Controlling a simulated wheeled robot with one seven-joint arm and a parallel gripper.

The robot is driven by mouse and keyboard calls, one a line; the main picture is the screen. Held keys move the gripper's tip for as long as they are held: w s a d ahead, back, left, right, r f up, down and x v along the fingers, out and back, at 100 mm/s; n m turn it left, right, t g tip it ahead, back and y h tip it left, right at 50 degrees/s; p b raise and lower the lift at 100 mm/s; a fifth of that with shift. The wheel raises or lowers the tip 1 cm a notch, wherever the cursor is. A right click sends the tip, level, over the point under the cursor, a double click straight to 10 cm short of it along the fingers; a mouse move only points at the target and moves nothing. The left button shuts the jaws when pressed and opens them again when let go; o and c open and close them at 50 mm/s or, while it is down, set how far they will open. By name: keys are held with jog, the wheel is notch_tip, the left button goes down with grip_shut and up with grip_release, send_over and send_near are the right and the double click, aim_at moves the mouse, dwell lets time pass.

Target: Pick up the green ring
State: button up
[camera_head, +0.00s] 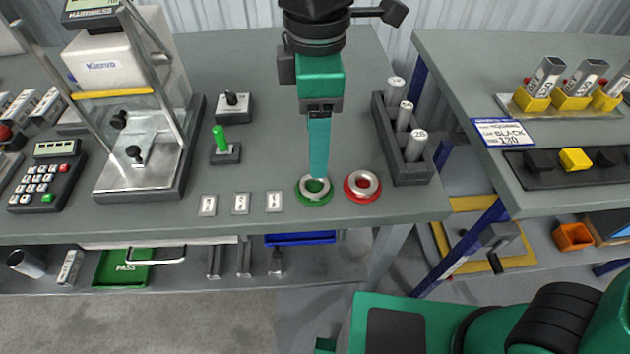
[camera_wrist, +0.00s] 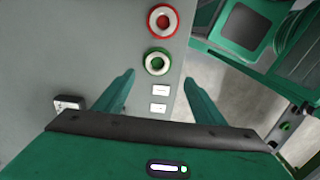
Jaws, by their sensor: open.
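The green ring (camera_head: 314,197) lies on the grey table near its front edge, a green outer band around a pale metal ring. In the wrist view the green ring (camera_wrist: 157,68) lies beyond my fingertips, roughly between their lines. The red ring (camera_head: 362,186) of the same form lies just right of it; the wrist view also shows this red ring (camera_wrist: 162,20). My gripper (camera_head: 318,178) reaches down over the green ring from behind, its fingertips overlapping the ring's far edge in the head view. In the wrist view my gripper (camera_wrist: 157,82) is open with its two fingers wide apart and nothing between them.
A dark rack (camera_head: 411,165) with several numbered cylinders stands right of the rings. Several small labelled plates (camera_head: 240,204) lie to the left. A green peg on a stand (camera_head: 222,146) and a press-like fixture (camera_head: 137,150) stand farther left. A gap separates the right table (camera_head: 480,70).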

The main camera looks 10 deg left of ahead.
send_over(315, 189)
jog(key=f, duration=0.5)
jog(key=shift+s+d, duration=0.1)
jog(key=shift+s, duration=0.2)
jog(key=shift+w+f, duration=0.15)
jog(key=shift+f, duration=1.2)
jog(key=shift+w+f, duration=0.15)
jog(key=shift+f, duration=1.2)
jog(key=c, duration=1.2)
